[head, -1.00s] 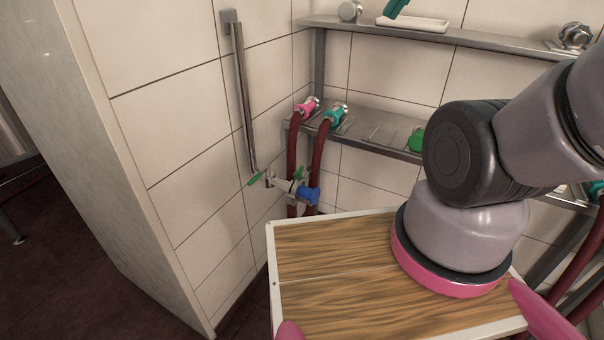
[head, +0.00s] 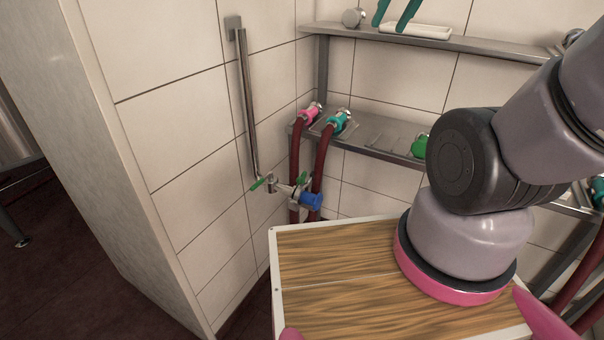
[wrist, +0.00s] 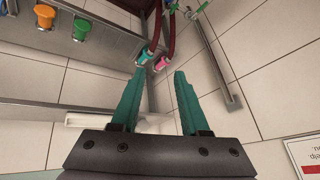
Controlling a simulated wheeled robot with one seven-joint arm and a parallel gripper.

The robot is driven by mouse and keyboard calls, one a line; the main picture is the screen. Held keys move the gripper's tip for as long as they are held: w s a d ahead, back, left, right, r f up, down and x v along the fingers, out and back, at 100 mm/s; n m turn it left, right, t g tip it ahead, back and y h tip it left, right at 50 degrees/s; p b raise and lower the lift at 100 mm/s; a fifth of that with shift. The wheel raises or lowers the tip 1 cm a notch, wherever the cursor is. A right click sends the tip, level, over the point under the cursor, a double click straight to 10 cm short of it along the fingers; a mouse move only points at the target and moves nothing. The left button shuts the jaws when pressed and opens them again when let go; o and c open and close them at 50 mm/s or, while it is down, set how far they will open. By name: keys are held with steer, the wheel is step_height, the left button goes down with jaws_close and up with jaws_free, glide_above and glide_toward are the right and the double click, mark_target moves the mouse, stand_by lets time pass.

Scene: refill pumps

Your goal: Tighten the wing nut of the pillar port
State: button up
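A steel pipe (head: 249,110) runs down the tiled wall to a small port (head: 271,184), which has a green lever-like part (head: 257,184) on its left. Just right of it are a pale metal fitting with a small green part (head: 302,178) and a blue coupling (head: 311,200). I cannot tell which green part is the wing nut. My gripper (head: 388,27) shows as two teal fingers at the top, in front of the upper shelf and well away from the port. In the wrist view my gripper (wrist: 160,70) is open, with nothing between its fingers. The pipe shows there too (wrist: 215,60).
A lower shelf (head: 375,145) holds a pink coupling (head: 311,112) and a teal coupling (head: 338,121), with dark red hoses hanging from them. A green cap (head: 419,146) sits farther right. A white tray (head: 430,32) lies on the upper shelf (head: 470,46). A wall corner stands at left.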

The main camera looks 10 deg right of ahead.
steer(key=w+a+f+n+g+h, duration=0.1)
steer(key=w+f+n+g+h, duration=0.1)
steer(key=w+f+n, duration=0.65)
steer(key=n+g, duration=0.4)
steer(key=n, duration=1.8)
glide_above(302, 174)
step_height(302, 174, down, 31)
steer(key=shift+m+y, duration=0.25)
steer(key=shift+y, duration=0.05)
step_height(302, 174, down, 10)
steer(key=shift+s+a+r, duration=0.1)
jaws_close()
